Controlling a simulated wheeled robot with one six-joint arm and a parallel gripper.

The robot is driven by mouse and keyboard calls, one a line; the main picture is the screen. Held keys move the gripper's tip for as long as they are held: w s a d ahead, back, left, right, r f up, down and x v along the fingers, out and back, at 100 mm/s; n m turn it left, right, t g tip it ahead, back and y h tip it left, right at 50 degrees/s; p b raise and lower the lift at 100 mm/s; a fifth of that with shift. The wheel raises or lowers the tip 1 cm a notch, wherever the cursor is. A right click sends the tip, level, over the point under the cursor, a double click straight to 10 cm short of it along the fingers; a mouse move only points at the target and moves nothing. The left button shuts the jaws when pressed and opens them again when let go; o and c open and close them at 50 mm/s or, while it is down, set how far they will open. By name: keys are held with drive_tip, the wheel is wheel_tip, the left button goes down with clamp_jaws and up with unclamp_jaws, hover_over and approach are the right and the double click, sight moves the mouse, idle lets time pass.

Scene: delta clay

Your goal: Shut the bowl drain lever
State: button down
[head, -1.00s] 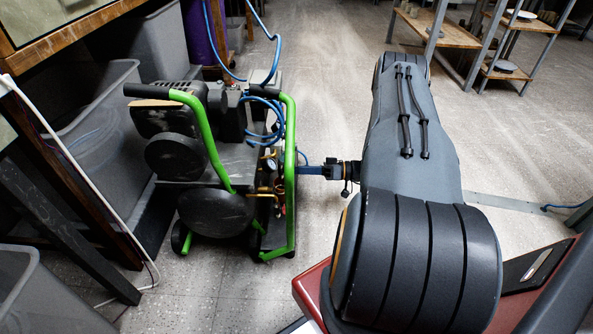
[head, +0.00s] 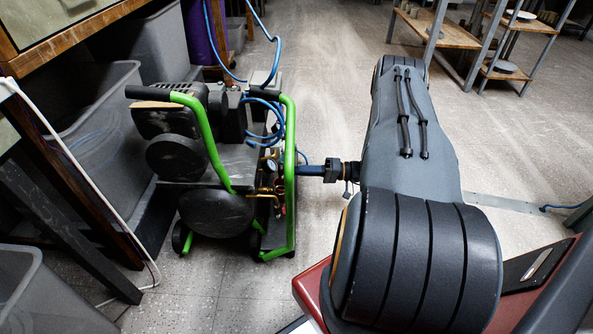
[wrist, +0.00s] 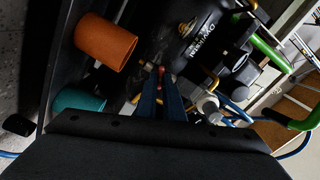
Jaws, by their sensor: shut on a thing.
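The air compressor (head: 215,215) with green handles stands left of my arm in the head view. My gripper (head: 297,169) reaches left to its green frame, and its fingertips are largely hidden there. In the wrist view my gripper (wrist: 160,75) has its two blue fingers close together, tips at a small orange-red piece, which I take as the bowl drain lever (wrist: 161,70). The gripper is shut on it. The lever is mostly covered by the fingers, so its angle cannot be told. Brass fittings (head: 268,190) and a gauge (head: 271,163) sit close by.
A green upright bar (head: 290,180) stands right at the fingers. Blue hose (head: 262,118) coils above. In the wrist view an orange cylinder (wrist: 104,41) and a teal cylinder (wrist: 78,101) lie left of the fingers. Grey bins (head: 95,110) stand left; floor to the right is open.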

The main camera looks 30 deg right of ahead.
drive_tip(key=m, duration=0.4)
drive_tip(key=shift+m, duration=0.3)
idle(0.3)
drive_tip(key=c, duration=1.9)
unclamp_jaws()
drive_tip(key=shift+d, duration=0.1)
drive_tip(key=p+v, duration=0.1)
drive_tip(key=v, duration=0.6)
drive_tip(key=shift+s+d+p, duration=0.25)
drive_tip(key=shift+d+p, duration=0.05)
drive_tip(key=shift+p, duration=0.05)
